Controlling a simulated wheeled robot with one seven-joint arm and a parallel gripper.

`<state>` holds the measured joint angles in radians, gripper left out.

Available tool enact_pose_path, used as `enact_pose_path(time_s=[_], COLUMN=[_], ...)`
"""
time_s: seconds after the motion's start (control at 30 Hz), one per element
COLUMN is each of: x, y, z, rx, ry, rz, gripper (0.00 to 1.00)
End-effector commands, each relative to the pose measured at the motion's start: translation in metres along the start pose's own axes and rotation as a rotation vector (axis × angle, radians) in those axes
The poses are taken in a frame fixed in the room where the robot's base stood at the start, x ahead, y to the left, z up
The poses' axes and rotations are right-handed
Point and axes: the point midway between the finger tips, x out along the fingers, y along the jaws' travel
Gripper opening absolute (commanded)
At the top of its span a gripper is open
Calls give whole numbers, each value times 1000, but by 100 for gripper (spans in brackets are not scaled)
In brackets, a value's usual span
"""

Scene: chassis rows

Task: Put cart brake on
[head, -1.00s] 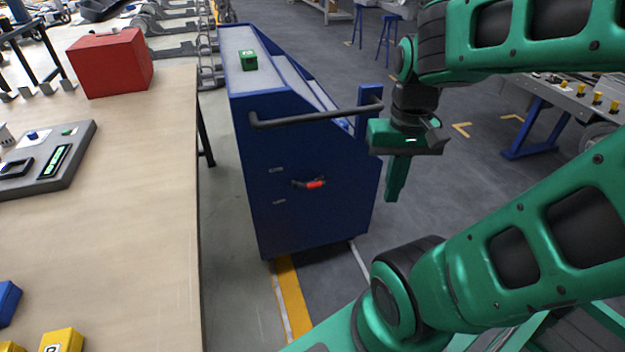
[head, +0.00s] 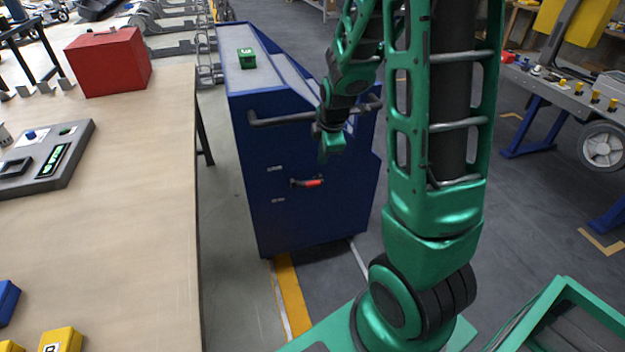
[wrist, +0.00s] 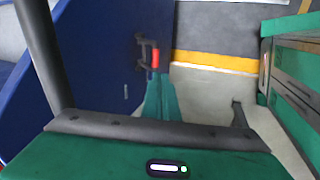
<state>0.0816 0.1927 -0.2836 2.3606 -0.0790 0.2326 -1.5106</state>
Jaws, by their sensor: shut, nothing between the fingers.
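The blue cart (head: 300,220) stands on the floor just right of the wooden bench, with a dark push bar (head: 275,121) across its near end. The brake lever (head: 308,183), dark with a red tip, is on the cart's near end panel and lies roughly level. It also shows in the wrist view (wrist: 155,58). My gripper (head: 325,155) is in front of that panel, below the push bar's height and above the lever. In the wrist view my gripper's fingers (wrist: 160,98) are shut and empty, pointing toward the lever. A gap to the lever cannot be judged.
A wooden bench (head: 150,220) with a red toolbox (head: 108,62) and a grey control panel (head: 45,158) is at the left. A green block (head: 247,58) sits on the cart's top. Another workbench (head: 570,95) is at the right. Floor between is clear.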

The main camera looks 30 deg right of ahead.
Motion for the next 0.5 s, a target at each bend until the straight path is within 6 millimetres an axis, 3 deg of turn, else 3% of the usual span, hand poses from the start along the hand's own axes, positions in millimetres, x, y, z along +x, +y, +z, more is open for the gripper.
enact_pose_path(time_s=[0.13, 0.5], x=[13, 14], y=[7, 9], z=[-5, -5], rx=[-87, -98], ry=[6, 7], rz=[17, 21], gripper=[0, 0])
